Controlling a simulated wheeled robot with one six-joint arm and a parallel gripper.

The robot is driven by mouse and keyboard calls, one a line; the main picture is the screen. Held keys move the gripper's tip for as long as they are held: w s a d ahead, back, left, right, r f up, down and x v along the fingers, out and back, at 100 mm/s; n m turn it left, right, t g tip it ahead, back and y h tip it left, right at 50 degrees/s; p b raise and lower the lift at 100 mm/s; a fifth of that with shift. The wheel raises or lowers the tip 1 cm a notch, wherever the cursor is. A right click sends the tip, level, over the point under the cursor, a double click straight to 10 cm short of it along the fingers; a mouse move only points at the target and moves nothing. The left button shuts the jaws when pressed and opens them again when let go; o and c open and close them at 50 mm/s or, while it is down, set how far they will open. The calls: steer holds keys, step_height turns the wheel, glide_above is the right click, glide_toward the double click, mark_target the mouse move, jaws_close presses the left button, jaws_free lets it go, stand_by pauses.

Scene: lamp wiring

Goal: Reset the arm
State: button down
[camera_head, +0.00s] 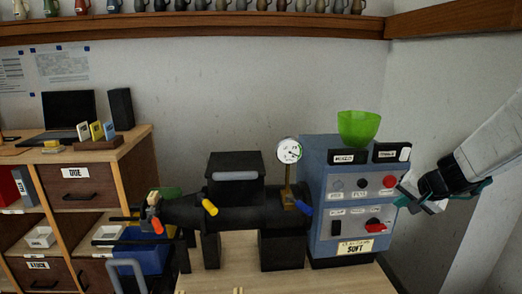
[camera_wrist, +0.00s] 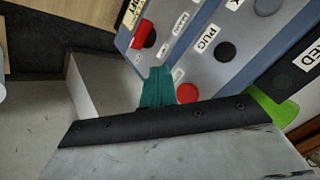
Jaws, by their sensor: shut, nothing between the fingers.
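My gripper (camera_head: 403,201) is at the right, beside the right edge of the blue-grey control box (camera_head: 318,190). Its teal fingers are shut and empty. In the wrist view the teal fingertips (camera_wrist: 157,88) appear in front of the box's panel. There they are close to a round red button (camera_wrist: 187,93); I cannot tell whether they touch it. The red button also shows in the head view (camera_head: 389,181), just left of my gripper. A red switch (camera_head: 375,226) is lower on the panel and also shows in the wrist view (camera_wrist: 143,33).
A green bowl-like hopper (camera_head: 358,128) sits on top of the box. A black machine with a barrel (camera_head: 240,215) and a round gauge (camera_head: 288,150) stands to its left on a wooden table (camera_head: 235,277). A wall is close on the right. Wooden shelving (camera_head: 85,160) is far left.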

steer(key=s+a+r+n+g+y, duration=0.25)
steer(key=s+a+n+g, duration=0.2)
steer(key=s+a, duration=0.9)
steer(key=s+a+r+n+g+h, duration=0.1)
steer(key=s+r+n+h, duration=0.1)
steer(key=s, duration=0.7)
steer(key=s+a+r+n+g+h, duration=0.1)
steer(key=s+r+n, duration=0.1)
steer(key=s, duration=0.7)
steer(key=shift+s+a+r+h, duration=0.15)
steer(key=shift+a+r+h, duration=0.05)
steer(key=shift+a+h, duration=0.15)
